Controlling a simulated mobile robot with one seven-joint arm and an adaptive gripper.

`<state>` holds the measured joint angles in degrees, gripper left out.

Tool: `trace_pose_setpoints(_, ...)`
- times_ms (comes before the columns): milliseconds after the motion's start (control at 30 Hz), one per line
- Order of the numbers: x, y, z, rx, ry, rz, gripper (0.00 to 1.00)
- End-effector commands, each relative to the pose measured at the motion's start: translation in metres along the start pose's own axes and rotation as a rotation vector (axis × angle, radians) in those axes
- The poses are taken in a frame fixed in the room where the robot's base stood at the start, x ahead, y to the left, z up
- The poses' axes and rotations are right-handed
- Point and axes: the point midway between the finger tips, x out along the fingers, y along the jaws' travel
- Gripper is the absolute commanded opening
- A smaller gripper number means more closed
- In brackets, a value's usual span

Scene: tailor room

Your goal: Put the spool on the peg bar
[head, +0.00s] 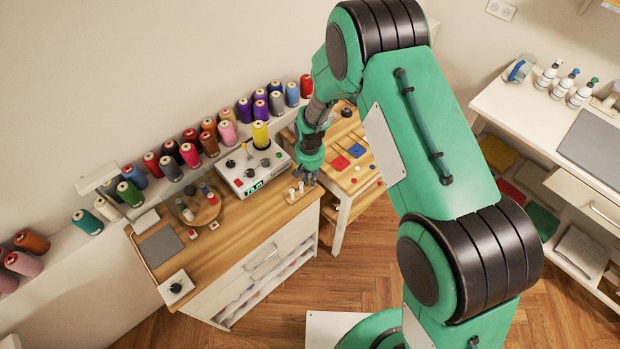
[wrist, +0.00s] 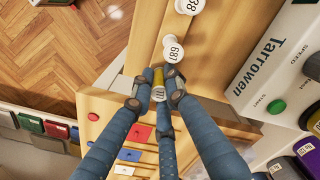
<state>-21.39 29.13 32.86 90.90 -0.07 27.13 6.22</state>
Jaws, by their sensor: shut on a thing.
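My gripper (wrist: 157,92) has three blue-grey fingers shut around a small yellow spool (wrist: 158,77) with a pale end, in the wrist view. The fingers hide part of the spool. The peg bar (wrist: 146,42) appears to be the light wooden strip along the bench edge. Two white numbered round tops (wrist: 173,48) stand in a row on it, just beyond the held spool. In the head view my gripper (head: 308,180) is at the bench's right corner, just right of those tops (head: 292,194). I cannot tell whether the spool touches the bar.
A white control box (head: 250,170) with a green display stands left of my gripper. A round wooden tray (head: 199,210) with small spools is further left. A lower wooden table (head: 350,165) with coloured pieces stands right. Large thread cones (head: 260,133) line the shelf behind.

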Motion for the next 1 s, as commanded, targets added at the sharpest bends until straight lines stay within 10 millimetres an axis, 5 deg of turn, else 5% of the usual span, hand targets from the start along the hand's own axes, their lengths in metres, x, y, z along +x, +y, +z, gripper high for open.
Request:
trace_pose_setpoints(100, 0.003, 0.000, 0.000, 0.000, 0.000, 0.000, 0.06)
trace_pose_setpoints(233, 0.002, 0.000, 0.000, 0.000, 0.000, 0.000, 0.36)
trace_pose_setpoints(667, -0.001, 0.000, 0.000, 0.000, 0.000, 0.000, 0.36)
trace_pose_setpoints(1000, -0.034, 0.000, -0.001, 0.000, 0.002, 0.000, 0.36)
